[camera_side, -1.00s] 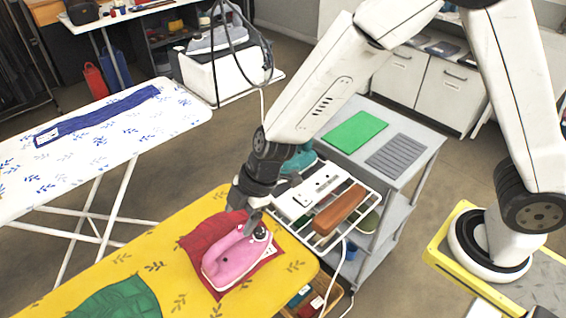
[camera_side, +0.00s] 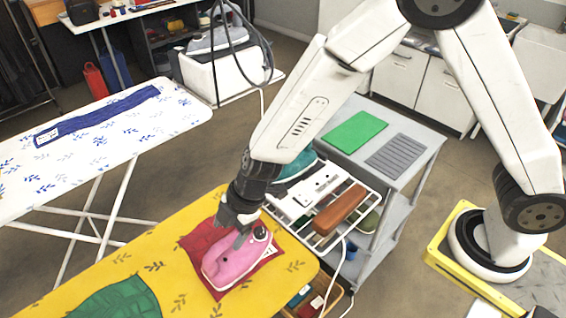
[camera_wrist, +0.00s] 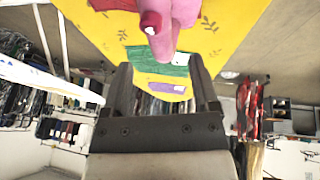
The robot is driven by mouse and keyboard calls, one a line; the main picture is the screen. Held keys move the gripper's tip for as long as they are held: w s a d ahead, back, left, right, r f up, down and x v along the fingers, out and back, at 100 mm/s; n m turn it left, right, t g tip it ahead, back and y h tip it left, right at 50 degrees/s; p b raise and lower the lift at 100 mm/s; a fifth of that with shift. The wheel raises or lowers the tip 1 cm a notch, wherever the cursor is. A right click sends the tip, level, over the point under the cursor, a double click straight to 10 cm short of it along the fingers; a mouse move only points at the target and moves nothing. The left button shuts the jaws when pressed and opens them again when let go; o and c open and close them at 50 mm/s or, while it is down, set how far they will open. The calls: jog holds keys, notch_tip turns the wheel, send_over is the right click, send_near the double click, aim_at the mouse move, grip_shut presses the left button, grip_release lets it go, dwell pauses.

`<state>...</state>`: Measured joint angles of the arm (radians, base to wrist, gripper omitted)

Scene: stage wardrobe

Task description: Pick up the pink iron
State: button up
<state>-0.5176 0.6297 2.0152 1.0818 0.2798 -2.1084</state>
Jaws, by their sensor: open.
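The pink iron (camera_side: 228,263) rests on a red cloth (camera_side: 262,277) on the yellow ironing board (camera_side: 182,262) in the side view. My gripper (camera_side: 240,236) is open and points down at the iron's handle, close to it; I cannot tell whether the fingers touch it. In the wrist view, part of the pink iron (camera_wrist: 172,40) shows at the top, beyond the two dark fingers (camera_wrist: 163,88), with nothing seen held between them.
A grey trolley (camera_side: 418,150) with a green mat (camera_side: 355,132) stands behind. A wire rack with a brown-handled item (camera_side: 340,210) and a teal iron (camera_side: 292,167) sits near my arm. A white patterned ironing board (camera_side: 80,150) stands at left. A green cloth (camera_side: 118,300) lies on the yellow board.

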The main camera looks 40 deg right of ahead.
aim_at(223, 242)
jog(key=shift+f, duration=0.15)
jog(key=shift+x, duration=2.45)
jog(key=shift+s+a, duration=0.1)
grip_shut()
